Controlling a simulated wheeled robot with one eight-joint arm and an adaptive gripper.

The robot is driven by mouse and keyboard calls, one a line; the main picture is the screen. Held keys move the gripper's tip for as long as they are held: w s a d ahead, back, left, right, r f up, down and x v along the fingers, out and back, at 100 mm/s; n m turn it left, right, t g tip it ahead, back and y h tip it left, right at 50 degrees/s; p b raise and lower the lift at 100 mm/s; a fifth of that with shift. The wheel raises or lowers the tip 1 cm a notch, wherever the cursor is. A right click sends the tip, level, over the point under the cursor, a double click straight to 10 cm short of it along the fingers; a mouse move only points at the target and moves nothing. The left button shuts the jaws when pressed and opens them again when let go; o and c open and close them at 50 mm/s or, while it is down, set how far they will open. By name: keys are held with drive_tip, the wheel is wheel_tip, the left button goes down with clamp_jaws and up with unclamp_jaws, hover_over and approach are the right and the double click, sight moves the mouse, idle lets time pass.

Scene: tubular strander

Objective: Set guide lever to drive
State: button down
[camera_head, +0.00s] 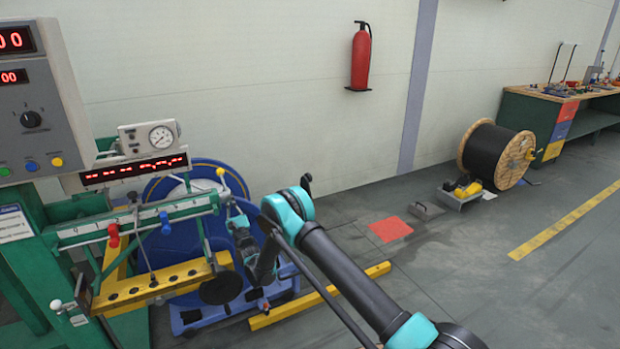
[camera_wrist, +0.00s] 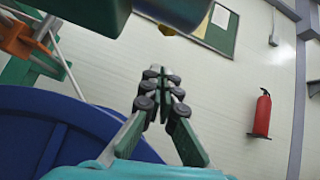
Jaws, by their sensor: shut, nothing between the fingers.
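The guide unit is at the left in the head view, with a pale teal bar (camera_head: 140,220) carrying a scale. I cannot tell which of these is the guide lever, and no drive mark is readable. My gripper (camera_head: 238,222) is near the right end of the bar, below the yellow knob. In the wrist view its fingers (camera_wrist: 161,75) are shut and empty. A dark green part (camera_wrist: 95,12) crosses the top of that view.
A blue reel (camera_head: 205,172) stands behind the bar and fills the lower left of the wrist view (camera_wrist: 40,125). A yellow perforated beam (camera_head: 150,285) runs below the bar. A control cabinet (camera_head: 50,105) stands at left.

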drive_tip(key=v, duration=0.9)
drive_tip(key=w+d+r+n+g+h, duration=0.45)
drive_tip(key=w+d+r+n, duration=0.35)
drive_tip(key=w+d+r, duration=0.3)
drive_tip(key=s+d+r+n+g+h, duration=0.1)
drive_tip(key=s+d+r+n+h, duration=0.1)
drive_tip(key=d, duration=0.7)
drive_tip(key=s+d+r+n+g+h, duration=0.1)
drive_tip(key=d+r+n+g+h, duration=0.1)
drive_tip(key=d, duration=0.6)
drive_tip(key=shift+s+d+n+h, duration=0.4)
drive_tip(key=shift+n+h, duration=0.35)
drive_tip(key=shift+n, duration=0.65)
drive_tip(key=shift+g, duration=0.25)
